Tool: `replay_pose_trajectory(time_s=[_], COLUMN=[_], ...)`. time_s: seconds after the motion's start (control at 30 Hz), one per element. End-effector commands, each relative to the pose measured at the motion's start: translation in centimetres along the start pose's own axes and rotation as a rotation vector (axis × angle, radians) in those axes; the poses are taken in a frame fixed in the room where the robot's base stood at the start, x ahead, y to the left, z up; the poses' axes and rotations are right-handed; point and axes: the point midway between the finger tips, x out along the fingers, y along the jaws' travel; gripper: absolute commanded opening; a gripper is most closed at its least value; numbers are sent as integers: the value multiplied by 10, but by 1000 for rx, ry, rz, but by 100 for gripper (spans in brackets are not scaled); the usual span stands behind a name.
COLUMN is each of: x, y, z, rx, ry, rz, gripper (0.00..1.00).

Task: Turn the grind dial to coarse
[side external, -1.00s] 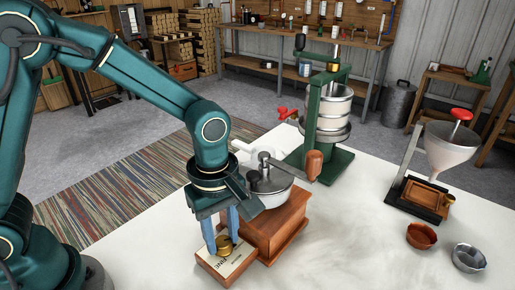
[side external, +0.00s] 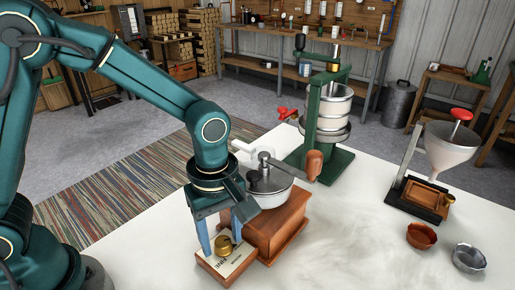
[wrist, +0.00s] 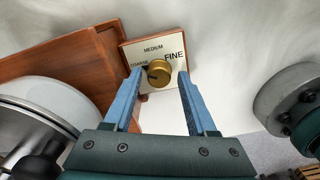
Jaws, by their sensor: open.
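The brass grind dial (wrist: 158,73) sits on a small label plate (wrist: 172,47) marked COARSE, MEDIUM and FINE. A dark mark shows on the dial's left side in the wrist view, toward the word COARSE. In the side view the dial (side external: 223,244) is on the low wooden block (side external: 218,268) in front of the wooden grinder (side external: 275,230). My gripper (side external: 222,239) is open and points down over the dial. Its two fingers (wrist: 160,77) stand on either side of the dial, with visible gaps in the wrist view.
A green press (side external: 312,125) is farther back. A funnel stand (side external: 405,188) and two small bowls (side external: 421,236) are on the right. The table's middle front is clear.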

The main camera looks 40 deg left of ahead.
Motion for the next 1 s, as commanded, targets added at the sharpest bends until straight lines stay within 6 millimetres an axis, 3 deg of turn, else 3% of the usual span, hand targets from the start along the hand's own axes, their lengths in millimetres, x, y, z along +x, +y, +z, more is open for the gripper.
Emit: replay_pose_trajectory(time_s=[0.8, 1.0], x=[-1, -41], y=[2, 3], z=[0, 0], rx=[983, 988], ry=[3, 6], rz=[7, 14], gripper=[69, 69])
